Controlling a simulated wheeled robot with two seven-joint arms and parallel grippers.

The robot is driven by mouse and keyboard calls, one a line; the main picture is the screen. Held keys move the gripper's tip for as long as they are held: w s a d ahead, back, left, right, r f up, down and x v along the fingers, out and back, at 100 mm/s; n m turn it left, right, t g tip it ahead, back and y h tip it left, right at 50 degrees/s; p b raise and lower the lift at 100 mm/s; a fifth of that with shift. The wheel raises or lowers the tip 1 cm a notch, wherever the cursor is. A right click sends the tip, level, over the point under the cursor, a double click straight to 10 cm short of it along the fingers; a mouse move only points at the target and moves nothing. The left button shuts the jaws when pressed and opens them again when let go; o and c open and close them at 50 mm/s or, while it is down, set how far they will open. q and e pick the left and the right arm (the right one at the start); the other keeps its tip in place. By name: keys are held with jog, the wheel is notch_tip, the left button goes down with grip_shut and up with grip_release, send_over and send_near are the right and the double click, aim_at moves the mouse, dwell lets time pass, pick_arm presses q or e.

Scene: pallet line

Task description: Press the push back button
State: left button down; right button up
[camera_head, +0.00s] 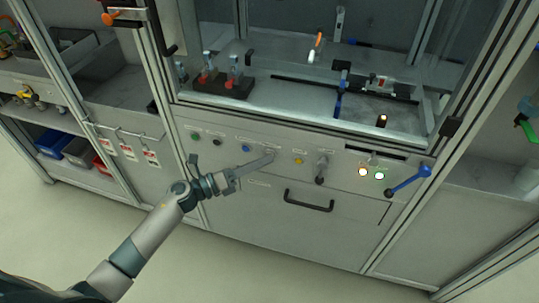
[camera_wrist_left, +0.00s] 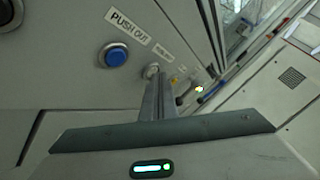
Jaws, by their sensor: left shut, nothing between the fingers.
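My left gripper (camera_head: 268,157) is shut and empty, its fingertips at the button panel (camera_head: 340,178) between the blue button and the yellow button. In the left wrist view the shut fingers (camera_wrist_left: 157,85) reach a pale grey button (camera_wrist_left: 150,71), partly hidden behind the tips; I cannot tell whether they touch it. A small label (camera_wrist_left: 163,54) above it is too small to read surely. The blue button (camera_head: 246,149) sits left of the tips, under a "PUSH OUT" label (camera_wrist_left: 130,26). The yellow button (camera_head: 298,161) is to their right.
Further left are a green button (camera_head: 195,135) and a black one (camera_head: 217,141). To the right are a black-handled switch (camera_head: 321,168), two lit buttons (camera_head: 371,173) and a blue lever (camera_head: 410,180). A drawer handle (camera_head: 309,201) juts out below. Glass bays stand above.

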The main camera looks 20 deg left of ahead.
dwell(0.5)
pick_arm(q)
jog(key=shift+s, duration=0.75)
jog(key=s+p, duration=0.1)
jog(key=s, duration=0.4)
jog(key=shift+a, duration=0.15)
dwell(0.9)
